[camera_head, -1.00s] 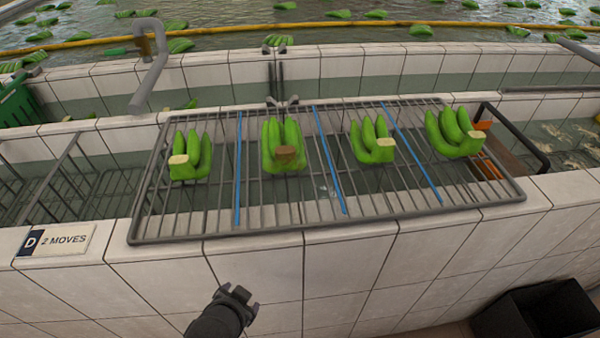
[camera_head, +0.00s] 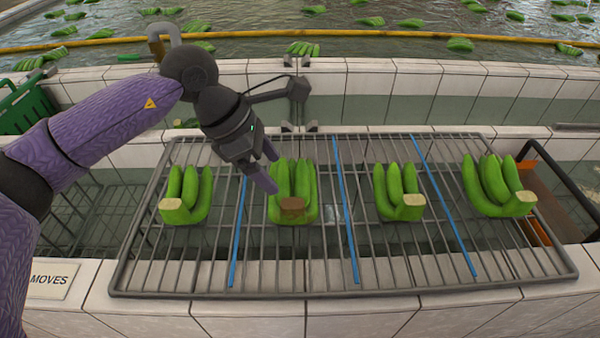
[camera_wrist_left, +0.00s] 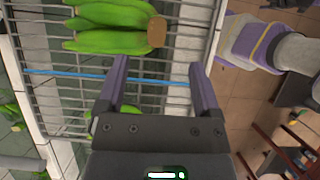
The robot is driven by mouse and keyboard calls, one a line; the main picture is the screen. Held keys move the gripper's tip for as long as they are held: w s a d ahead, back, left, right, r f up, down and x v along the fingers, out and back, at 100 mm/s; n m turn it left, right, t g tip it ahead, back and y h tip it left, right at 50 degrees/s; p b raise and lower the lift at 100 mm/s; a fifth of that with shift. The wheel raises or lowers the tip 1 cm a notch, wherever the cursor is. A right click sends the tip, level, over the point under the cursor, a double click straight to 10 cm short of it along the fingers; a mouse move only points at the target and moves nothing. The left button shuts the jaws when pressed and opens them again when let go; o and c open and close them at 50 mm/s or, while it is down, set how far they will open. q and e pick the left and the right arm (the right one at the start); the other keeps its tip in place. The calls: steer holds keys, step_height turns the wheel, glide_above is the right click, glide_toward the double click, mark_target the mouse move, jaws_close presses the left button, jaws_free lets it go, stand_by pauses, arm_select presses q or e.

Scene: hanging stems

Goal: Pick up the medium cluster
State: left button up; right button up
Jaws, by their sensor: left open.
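Several green banana clusters lie on a wire rack (camera_head: 345,280). The far-left cluster (camera_head: 188,190) has a pale cut stem. The second (camera_head: 304,190) has a brown cut stem. The third (camera_head: 402,190) and the far-right one (camera_head: 495,185) have pale stems. I cannot tell for sure which is the medium one. My left gripper (camera_head: 270,168) is open above the rack, by the left side of the brown-stemmed cluster. In the left wrist view this cluster (camera_wrist_left: 110,40) lies beyond the open fingers (camera_wrist_left: 158,68), with nothing between them. My right gripper is not in view.
Blue lines (camera_head: 345,210) split the rack into lanes. Water with floating bananas (camera_head: 370,21) lies behind the tiled wall. A sign (camera_head: 52,281) is at front left.

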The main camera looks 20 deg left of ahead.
mark_target(289, 203)
arm_select(q)
steer(key=shift+y, duration=0.5)
steer(key=x, duration=0.9)
steer(key=shift+s+a+f+b, duration=0.1)
steer(key=shift+a+f+b, duration=0.1)
steer(key=shift+a+b, duration=0.2)
jaws_close()
steer(key=shift+r, duration=0.1)
